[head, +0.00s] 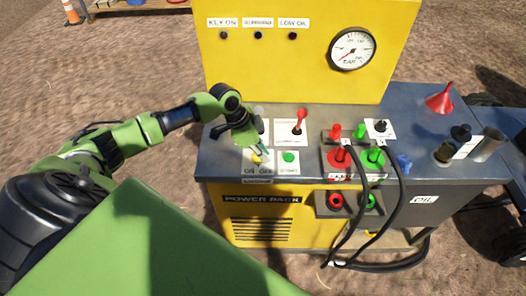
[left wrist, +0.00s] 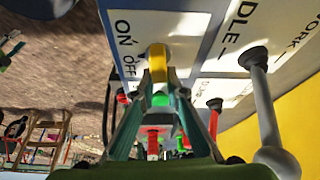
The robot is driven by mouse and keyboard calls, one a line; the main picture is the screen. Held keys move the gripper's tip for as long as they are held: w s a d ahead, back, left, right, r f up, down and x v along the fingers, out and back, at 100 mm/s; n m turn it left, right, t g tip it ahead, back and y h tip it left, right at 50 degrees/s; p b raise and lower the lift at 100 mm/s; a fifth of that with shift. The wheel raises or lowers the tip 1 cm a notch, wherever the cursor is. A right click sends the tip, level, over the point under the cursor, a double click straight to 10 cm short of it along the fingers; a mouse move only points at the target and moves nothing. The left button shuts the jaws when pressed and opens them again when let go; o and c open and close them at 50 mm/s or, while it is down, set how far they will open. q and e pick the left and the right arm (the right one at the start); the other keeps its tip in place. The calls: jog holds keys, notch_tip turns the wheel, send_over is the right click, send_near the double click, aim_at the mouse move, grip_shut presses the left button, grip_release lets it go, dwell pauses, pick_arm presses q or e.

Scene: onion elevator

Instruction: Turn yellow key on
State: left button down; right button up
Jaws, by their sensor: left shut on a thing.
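The yellow key (head: 257,159) sits on the top of the power pack, by a white label reading ON and OFF. My left gripper (head: 261,150) reaches down onto it from the left and covers much of it. In the left wrist view the yellow key (left wrist: 158,54) stands between the fingertips of my left gripper (left wrist: 160,80), which is shut on it. The ON and OFF words lie just left of the key there. The KEY ON lamp (head: 224,35) on the upright yellow panel looks dark. My right gripper is not in view.
A green button (head: 288,156) is close to the right of the key. A red-knobbed lever (head: 299,121) stands behind it. Red and green hose couplings with black hoses (head: 397,190) are further right. A red funnel (head: 441,99) lies at the right end.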

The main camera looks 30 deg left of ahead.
pick_arm(q)
jog(key=m, duration=0.1)
jog(key=m+g+b, duration=0.1)
jog(key=m, duration=0.2)
jog(key=shift+s+d+g+h, duration=0.15)
jog(key=shift+s+g+h, duration=0.15)
jog(key=shift+h, duration=0.1)
jog(key=shift+s+m+g+b, duration=0.2)
jog(key=shift+m+g+b, duration=0.5)
jog(key=shift+m, duration=0.9)
jog(key=c, duration=2)
grip_release()
jog(key=shift+c, duration=0.2)
jog(key=shift+r, duration=0.15)
jog(key=v, duration=1.1)
jog(key=shift+a+r, duration=0.25)
jog(key=shift+r, duration=0.1)
jog(key=shift+s+f, duration=0.1)
jog(key=shift+s, duration=0.1)
